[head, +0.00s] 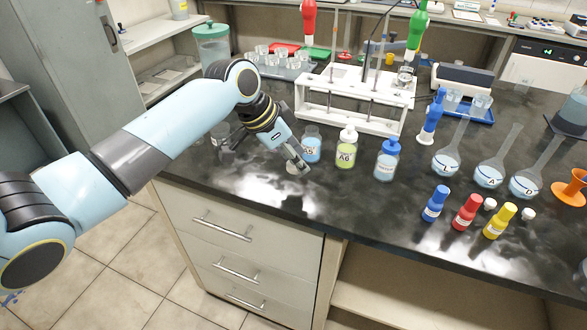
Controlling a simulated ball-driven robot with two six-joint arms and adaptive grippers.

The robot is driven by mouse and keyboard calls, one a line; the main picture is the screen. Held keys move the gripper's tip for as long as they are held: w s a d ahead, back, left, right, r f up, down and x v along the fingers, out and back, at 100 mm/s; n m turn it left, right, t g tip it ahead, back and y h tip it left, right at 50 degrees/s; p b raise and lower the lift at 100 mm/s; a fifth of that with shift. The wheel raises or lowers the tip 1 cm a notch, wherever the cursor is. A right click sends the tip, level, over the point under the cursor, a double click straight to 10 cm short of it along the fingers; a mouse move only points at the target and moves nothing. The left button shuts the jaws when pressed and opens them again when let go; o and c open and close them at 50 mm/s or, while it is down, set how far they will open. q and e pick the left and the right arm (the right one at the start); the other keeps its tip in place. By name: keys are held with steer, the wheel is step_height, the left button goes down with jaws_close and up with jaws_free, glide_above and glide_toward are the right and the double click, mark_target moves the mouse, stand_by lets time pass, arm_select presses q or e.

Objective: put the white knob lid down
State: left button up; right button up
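A small pale, rounded piece that looks like the white knob lid (292,168) shows at the tips of my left gripper (298,166), low over the bench near its front edge. The fingers partly cover it, and I cannot tell whether they grip it or whether it touches the bench. The bottle A5 (312,149), with blue liquid, stands just right of the gripper and shows no lid. The bottle A6 (346,150), with yellow-green liquid, wears a white knob lid. My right gripper is not in view.
A blue-capped bottle (386,162) stands right of A6. The white rack (355,103) is behind. Several flasks, including one (449,160), and small bottles, including a red one (467,212), fill the right. Dark bench top (335,197) lies clear in front of the bottles.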

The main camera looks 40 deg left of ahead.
mark_target(293, 186)
arm_select(q)
steer(key=shift+a+f, duration=0.2)
steer(key=shift+a, duration=0.1)
step_height(293, 186, down, 4)
steer(key=shift+r, duration=0.1)
steer(key=shift+f, duration=0.7)
steer(key=o, duration=0.7)
